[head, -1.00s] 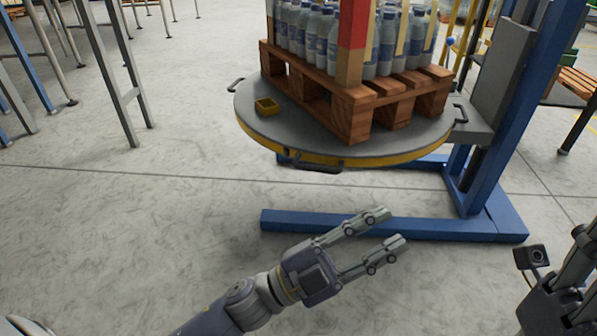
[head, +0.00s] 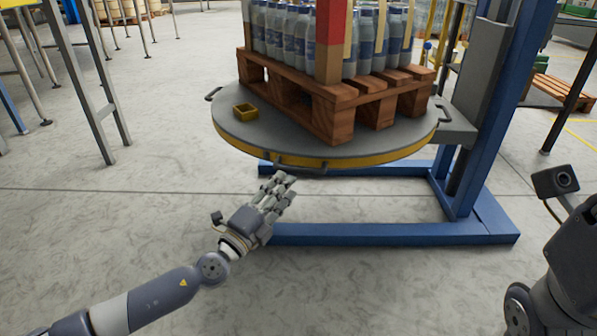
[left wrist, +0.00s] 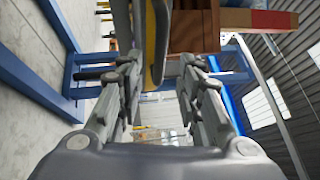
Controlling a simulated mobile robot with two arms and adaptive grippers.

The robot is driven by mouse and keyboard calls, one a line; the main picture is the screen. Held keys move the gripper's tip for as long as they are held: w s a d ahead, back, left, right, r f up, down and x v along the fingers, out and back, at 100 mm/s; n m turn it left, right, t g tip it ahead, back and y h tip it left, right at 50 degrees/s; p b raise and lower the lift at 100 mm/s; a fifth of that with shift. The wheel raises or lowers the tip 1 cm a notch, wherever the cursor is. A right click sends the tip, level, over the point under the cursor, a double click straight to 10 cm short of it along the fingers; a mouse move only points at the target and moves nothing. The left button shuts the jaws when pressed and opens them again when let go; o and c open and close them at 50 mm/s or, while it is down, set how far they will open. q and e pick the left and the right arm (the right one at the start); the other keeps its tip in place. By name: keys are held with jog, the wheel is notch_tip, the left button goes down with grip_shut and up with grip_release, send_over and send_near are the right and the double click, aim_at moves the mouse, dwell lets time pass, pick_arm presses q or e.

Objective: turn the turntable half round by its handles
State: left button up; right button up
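The turntable (head: 330,157) is a grey disc with a yellow rim, bearing a wooden pallet (head: 345,95) of bottles. Dark handles show at its left edge (head: 212,93), right edge (head: 445,114) and front edge (head: 300,165). My left gripper (head: 284,181) is just below and in front of the front handle, pointing at it. In the left wrist view its fingers (left wrist: 160,70) are apart, with the rim's edge (left wrist: 157,35) beyond and between them. I cannot tell whether they touch the handle. Of my right arm only the wrist part shows; its fingers are out of view.
A blue steel frame (head: 390,235) runs along the floor under the disc and rises as a column at the right. Grey stand legs (head: 95,90) are at the left. Floor in front is clear.

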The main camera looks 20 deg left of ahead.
aim_at(297, 173)
pick_arm(q)
jog(key=x, duration=0.7)
jog(key=shift+w, duration=0.1)
grip_shut()
